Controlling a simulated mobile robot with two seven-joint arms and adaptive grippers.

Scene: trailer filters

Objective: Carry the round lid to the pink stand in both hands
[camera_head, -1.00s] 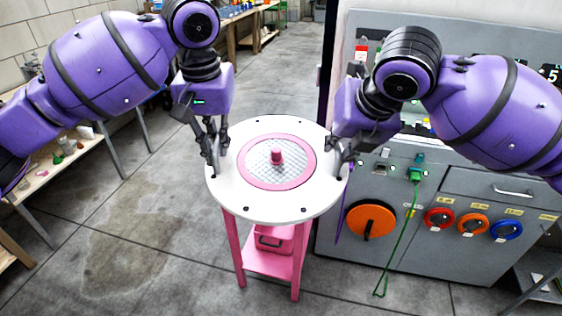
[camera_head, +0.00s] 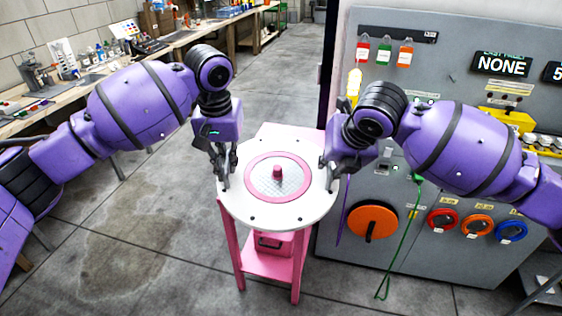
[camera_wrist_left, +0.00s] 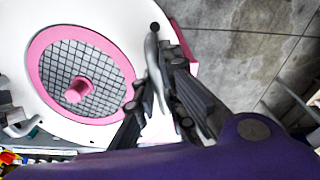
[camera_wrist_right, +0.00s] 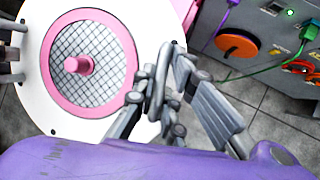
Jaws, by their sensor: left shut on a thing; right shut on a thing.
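The round lid (camera_head: 243,205) is a white disc with a pink ring, a mesh middle and a pink knob. My left gripper (camera_head: 224,182) is shut on a grey handle at the lid's left edge, also seen in the left wrist view (camera_wrist_left: 158,95). My right gripper (camera_head: 330,175) is shut on the handle at the right edge, also seen in the right wrist view (camera_wrist_right: 165,95). The lid looks roughly level. The pink stand (camera_head: 290,133) is under it, with its back top edge and legs showing. I cannot tell whether the lid touches the stand.
A grey panel cabinet (camera_head: 455,255) with an orange disc (camera_head: 372,221) and hanging green cable stands close to the right of the stand. A pink box (camera_head: 268,243) sits on the stand's lower shelf. A workbench (camera_head: 100,75) lines the left wall. The floor at left is clear.

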